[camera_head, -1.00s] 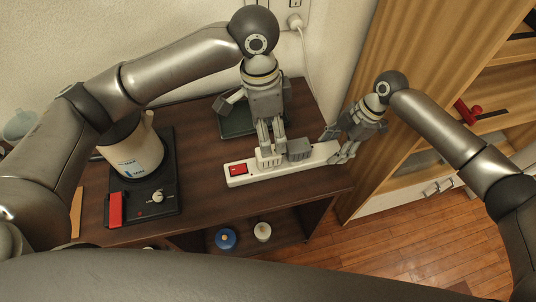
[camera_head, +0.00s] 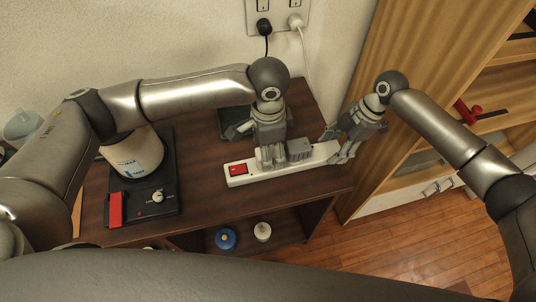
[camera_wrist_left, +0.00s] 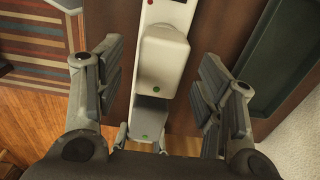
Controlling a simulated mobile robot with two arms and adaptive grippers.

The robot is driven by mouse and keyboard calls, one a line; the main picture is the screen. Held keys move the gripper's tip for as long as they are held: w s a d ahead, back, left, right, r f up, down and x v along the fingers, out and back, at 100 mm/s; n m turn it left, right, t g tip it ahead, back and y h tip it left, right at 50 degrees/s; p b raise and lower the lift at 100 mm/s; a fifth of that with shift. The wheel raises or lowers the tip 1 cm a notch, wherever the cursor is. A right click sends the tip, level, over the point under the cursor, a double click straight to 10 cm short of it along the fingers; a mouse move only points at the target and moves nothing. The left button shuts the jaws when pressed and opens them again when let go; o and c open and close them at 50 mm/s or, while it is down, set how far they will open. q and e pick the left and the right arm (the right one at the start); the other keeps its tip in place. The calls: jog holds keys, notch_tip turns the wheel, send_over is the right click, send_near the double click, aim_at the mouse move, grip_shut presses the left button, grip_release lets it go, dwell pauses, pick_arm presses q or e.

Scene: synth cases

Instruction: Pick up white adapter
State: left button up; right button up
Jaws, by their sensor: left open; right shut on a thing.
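The white adapter (camera_wrist_left: 163,58) is plugged into the white power strip (camera_head: 322,153) beside a grey adapter (camera_head: 298,149). In the head view my left gripper mostly hides it. In the left wrist view my left gripper (camera_wrist_left: 159,85) is open, with one finger on each side of the white adapter and a gap to both. The grey adapter (camera_wrist_left: 150,117) shows below it there. In the head view the left gripper (camera_head: 272,162) points down over the strip. My right gripper (camera_head: 339,157) is shut on the strip's right end.
A white kettle (camera_head: 135,155) stands on a black hot plate (camera_head: 165,203) at the left. A dark tray (camera_wrist_left: 288,62) lies behind the strip. A wooden cabinet (camera_head: 350,105) stands at the right. The table (camera_head: 205,170) is clear between hot plate and strip.

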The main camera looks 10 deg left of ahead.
pick_arm(q)
jog(key=shift+f, duration=0.95)
jog(key=c, duration=1.1)
jog(key=shift+r, duration=0.1)
